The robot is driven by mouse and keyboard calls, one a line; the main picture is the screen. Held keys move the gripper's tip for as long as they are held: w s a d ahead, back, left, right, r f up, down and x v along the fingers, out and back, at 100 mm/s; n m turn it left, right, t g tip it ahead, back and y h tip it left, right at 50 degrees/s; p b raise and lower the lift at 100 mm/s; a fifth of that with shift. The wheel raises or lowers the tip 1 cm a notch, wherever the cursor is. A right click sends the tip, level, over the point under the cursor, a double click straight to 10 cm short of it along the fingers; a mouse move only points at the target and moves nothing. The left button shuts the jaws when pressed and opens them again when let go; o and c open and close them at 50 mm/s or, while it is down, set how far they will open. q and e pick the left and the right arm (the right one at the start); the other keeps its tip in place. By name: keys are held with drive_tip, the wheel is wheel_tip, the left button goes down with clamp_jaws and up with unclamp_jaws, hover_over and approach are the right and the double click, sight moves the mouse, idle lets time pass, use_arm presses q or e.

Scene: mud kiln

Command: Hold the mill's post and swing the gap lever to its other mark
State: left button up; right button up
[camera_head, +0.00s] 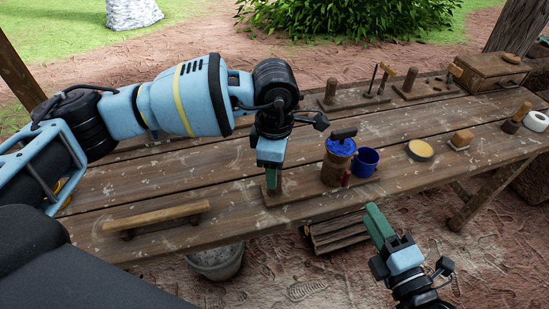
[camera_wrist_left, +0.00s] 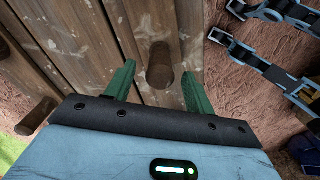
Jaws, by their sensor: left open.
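The mill (camera_head: 337,163) is a brown wooden cylinder with a blue top and a dark handle, standing on a wooden base board (camera_head: 305,190) on the table. A small reddish-brown piece (camera_head: 346,178), perhaps the gap lever, shows at its lower right; its mark cannot be read. My left gripper (camera_head: 271,180) points down at the board's left end. In the left wrist view a round wooden post (camera_wrist_left: 160,62) stands between its open green fingers (camera_wrist_left: 160,78), with gaps at both sides. My right gripper (camera_head: 376,218) is in front of the table, apart from the mill; its finger gap cannot be made out.
A blue mug (camera_head: 366,161) stands close right of the mill. A wooden bar on feet (camera_head: 157,216) lies at the left front. A round tin (camera_head: 420,150), racks (camera_head: 345,100) and a wooden box (camera_head: 490,72) stand further right and back. A bucket (camera_head: 217,262) is below the edge.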

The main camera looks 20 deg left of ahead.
use_arm(q)
drive_tip(key=shift+f, duration=2.95)
drive_tip(key=shift+c, duration=0.4)
clamp_jaws()
